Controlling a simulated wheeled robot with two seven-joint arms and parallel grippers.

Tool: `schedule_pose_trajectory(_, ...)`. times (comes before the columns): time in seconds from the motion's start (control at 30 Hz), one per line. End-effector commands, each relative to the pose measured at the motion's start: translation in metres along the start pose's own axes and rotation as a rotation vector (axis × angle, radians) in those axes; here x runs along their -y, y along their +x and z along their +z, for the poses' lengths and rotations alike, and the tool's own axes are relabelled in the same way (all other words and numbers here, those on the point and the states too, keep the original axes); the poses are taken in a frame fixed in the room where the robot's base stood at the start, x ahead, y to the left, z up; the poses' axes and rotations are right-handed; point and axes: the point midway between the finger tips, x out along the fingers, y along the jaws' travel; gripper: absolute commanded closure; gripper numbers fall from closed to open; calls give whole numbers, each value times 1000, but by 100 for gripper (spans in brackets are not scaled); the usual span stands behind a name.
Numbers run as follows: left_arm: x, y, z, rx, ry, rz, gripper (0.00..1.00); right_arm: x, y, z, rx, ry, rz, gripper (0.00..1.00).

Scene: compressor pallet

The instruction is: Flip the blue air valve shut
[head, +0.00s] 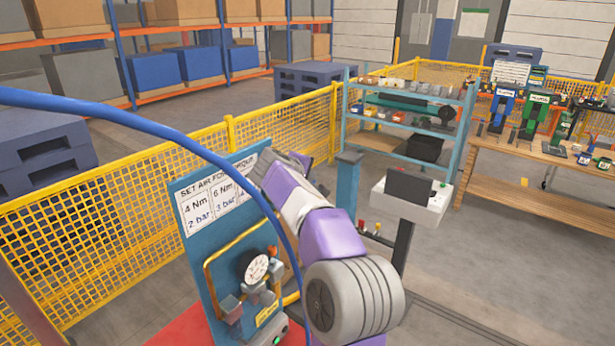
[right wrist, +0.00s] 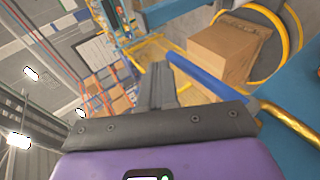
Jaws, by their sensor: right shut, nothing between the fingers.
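The blue air valve shows in the right wrist view as a long blue lever (right wrist: 205,78). It slants from near the fingertips down right towards a brass-yellow pipe (right wrist: 290,125). My right gripper (head: 268,165) is in front of the blue air panel (head: 190,235). In the right wrist view its dark fingers (right wrist: 160,75) are shut and empty, just left of the lever. I cannot tell whether they touch it. In the head view my right arm and gripper hide the valve. My left gripper is not in view.
The panel carries a pressure gauge (head: 256,268) and a bent yellow pipe (head: 208,285). A blue hose (head: 150,128) arcs across the head view in front of the panel. A yellow mesh fence (head: 120,205) stands behind. A cardboard box (right wrist: 225,52) shows beyond the lever.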

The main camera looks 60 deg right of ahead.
Motion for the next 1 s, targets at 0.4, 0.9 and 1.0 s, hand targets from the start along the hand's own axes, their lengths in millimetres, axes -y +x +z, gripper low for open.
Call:
schedule_pose_trajectory(0.4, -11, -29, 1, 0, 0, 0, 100, -72, -50, 4, -5, 4, 2, 100)
schedule_pose_trajectory(0.9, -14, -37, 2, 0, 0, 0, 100, -107, -75, 8, -3, -1, -1, 100)
schedule_pose_trajectory(1.0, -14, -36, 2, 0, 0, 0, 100, -106, -75, 8, -3, -1, -1, 100)
